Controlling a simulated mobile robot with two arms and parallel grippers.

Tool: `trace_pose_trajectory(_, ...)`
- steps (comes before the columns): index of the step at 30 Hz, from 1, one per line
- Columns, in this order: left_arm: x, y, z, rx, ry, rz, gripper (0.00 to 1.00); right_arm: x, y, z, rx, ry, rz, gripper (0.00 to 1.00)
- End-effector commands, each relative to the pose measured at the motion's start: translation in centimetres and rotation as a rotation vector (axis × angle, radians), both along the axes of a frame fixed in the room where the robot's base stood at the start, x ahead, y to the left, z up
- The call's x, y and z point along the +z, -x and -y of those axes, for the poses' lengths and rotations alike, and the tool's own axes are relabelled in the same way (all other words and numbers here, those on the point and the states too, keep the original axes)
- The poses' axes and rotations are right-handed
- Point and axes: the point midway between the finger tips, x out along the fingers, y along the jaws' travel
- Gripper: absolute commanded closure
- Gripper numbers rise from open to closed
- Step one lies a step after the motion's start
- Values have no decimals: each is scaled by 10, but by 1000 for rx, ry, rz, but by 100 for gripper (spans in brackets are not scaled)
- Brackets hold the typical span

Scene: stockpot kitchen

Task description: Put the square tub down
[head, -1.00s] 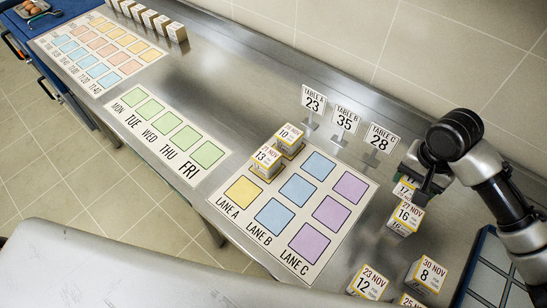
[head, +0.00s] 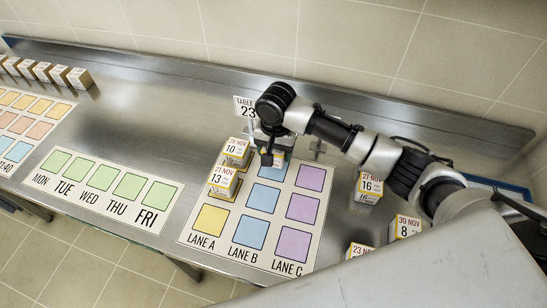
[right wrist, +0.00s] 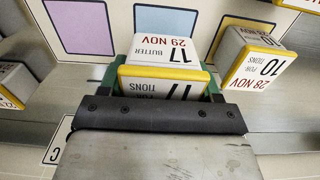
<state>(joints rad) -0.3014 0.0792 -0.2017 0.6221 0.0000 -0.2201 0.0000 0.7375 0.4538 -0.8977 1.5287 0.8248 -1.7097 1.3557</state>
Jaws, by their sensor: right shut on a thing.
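The square tub is a white box with yellow edges, marked 29 NOV, butter, 17. It shows between the green fingers in the right wrist view (right wrist: 165,49). My right gripper (right wrist: 163,80) is shut on it. In the head view my right gripper (head: 268,155) is at the far end of lane B and mostly hides the tub. The far blue square (head: 271,173) of lane B looks bare in its visible part. The tub is just beside or over that square; I cannot tell its height. My left gripper is not in view.
Two tubs stand in lane A, marked 10 (head: 236,150) and 13 (head: 224,181), close left of the gripper. Lane C's purple squares (head: 301,207) are bare. More tubs (head: 368,187) stand at right.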

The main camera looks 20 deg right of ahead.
Motion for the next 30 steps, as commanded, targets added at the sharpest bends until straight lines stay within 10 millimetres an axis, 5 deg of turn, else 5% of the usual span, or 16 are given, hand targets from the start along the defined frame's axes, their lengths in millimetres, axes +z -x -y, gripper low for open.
trace_pose_trajectory(12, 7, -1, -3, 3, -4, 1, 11, -42, -2, -4, 1, 2, 0, 64)
trace_pose_trajectory(23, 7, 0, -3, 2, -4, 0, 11, -46, -2, -4, 1, 0, 0, 64)
trace_pose_trajectory(24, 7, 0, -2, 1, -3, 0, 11, -46, -2, -4, 1, 1, 1, 32)
trace_pose_trajectory(28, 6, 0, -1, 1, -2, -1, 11, -46, -2, -4, 1, 1, 0, 12)
trace_pose_trajectory(30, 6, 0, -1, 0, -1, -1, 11, -46, -2, -4, 1, 1, 0, 11)
